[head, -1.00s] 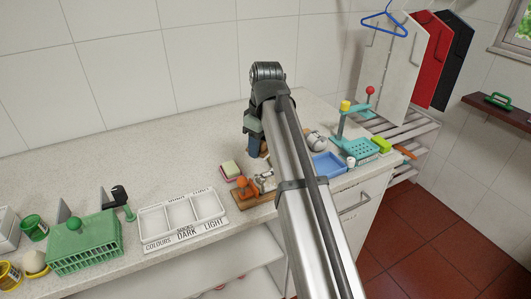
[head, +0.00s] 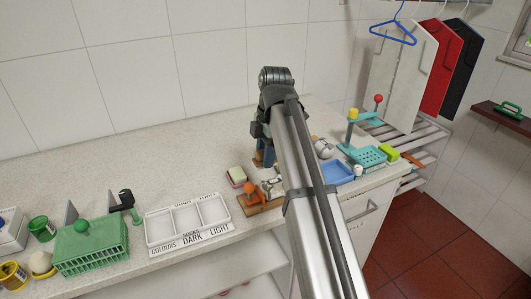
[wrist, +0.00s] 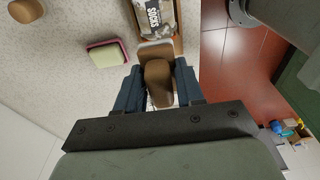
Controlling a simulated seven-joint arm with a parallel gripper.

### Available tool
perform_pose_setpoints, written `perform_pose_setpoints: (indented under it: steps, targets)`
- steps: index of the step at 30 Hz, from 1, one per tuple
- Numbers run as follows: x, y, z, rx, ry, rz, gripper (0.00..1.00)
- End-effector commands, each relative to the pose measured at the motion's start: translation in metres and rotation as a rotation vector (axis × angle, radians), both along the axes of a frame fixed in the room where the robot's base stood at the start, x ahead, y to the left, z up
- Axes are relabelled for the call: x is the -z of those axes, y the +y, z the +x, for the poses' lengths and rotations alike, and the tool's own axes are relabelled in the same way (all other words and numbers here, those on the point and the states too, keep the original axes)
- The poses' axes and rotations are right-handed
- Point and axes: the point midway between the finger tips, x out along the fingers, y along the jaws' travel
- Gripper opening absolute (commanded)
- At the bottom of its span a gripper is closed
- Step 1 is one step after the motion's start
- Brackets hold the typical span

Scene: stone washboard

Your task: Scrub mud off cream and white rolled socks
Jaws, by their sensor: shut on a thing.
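My gripper (wrist: 159,88) is shut on a brown, rounded wooden-looking handle (wrist: 158,75), probably a brush, between its two blue fingers. A tan flat part shows just beyond the handle. In the head view my gripper (head: 265,158) is low over the counter, partly hidden by my arm. In the head view that wooden board (head: 262,207) carries an orange clamp (head: 251,194). I cannot make out rolled socks or mud for sure.
A pink dish with a pale block (head: 236,176) sits left of my gripper. A white sorting tray (head: 160,228) and green basket (head: 90,245) stand farther left. A blue tray (head: 338,172) and teal rack (head: 368,156) stand right. The back counter is clear.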

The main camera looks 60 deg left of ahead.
Motion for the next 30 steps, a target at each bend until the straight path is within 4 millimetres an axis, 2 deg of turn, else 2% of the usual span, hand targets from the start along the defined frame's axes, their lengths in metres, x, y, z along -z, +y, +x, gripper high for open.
perform_pose_setpoints:
  steps: [20, 29, 30]
  targets:
    - [0.049, -0.001, 0.000, -0.001, 0.000, 0.000, 0.09]
    - [0.078, -0.001, 0.000, -0.001, 0.000, -0.001, 0.09]
    - [0.077, 0.000, 0.003, 0.000, -0.001, 0.001, 0.05]
